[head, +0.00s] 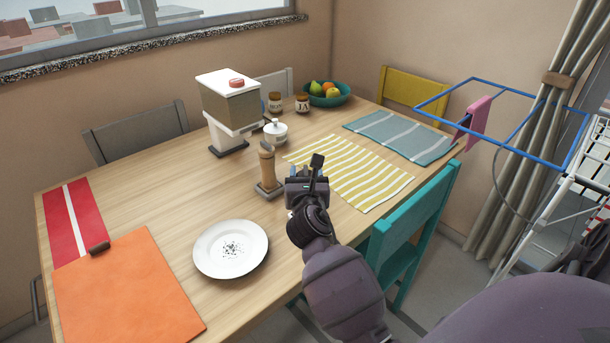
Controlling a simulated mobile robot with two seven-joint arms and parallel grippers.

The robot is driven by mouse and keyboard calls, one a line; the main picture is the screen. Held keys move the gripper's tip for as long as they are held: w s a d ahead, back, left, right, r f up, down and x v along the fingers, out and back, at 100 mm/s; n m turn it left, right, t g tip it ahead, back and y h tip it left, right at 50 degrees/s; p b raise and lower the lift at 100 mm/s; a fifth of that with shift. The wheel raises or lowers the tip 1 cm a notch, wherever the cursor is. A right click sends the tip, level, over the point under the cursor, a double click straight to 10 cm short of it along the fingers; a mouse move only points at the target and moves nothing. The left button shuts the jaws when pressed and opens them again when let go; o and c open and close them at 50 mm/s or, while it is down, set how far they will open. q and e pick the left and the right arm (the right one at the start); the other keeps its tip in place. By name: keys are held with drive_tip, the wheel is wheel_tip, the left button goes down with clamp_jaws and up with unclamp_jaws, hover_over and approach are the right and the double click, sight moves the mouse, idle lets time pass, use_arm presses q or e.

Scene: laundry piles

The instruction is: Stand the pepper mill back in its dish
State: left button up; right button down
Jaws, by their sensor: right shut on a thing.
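The pepper mill (267,168), a light wooden cylinder with a rounded knob on top, is about upright on the table. At its foot is a small dark square dish (279,191); the mill's lower end overlaps it, and I cannot tell if it is fully seated. My right gripper (304,168) is just right of the mill, reaching from the lower right, and is shut on the mill. The contact itself is hard to see, with the dark fingers partly hidden by the wrist. My left gripper is not in view.
A white plate (231,262) with dark specks lies in front. A lidded white pot (276,133), jars (302,104), a dispenser (231,106) and a fruit bowl (341,100) stand behind. A yellow-striped mat (360,175) lies right; a teal chair (418,225) stands at the near edge.

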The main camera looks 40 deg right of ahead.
drive_tip(key=shift+c, duration=2.4)
unclamp_jaws()
drive_tip(key=shift+f, duration=0.1)
drive_tip(key=shift+r, duration=0.2)
drive_tip(key=v, duration=1.1)
drive_tip(key=s+a+f+m+g+y, duration=0.2)
drive_tip(key=s+f+m+y, duration=0.3)
drive_tip(key=s+f+m, duration=0.5)
drive_tip(key=s+a+f+m+g+y, duration=0.2)
drive_tip(key=s+f+m+y, duration=0.3)
drive_tip(key=s+f+m, duration=0.5)
drive_tip(key=m, duration=0.7)
drive_tip(key=shift+s+a+m+p, duration=0.35)
drive_tip(key=shift+m, duration=0.05)
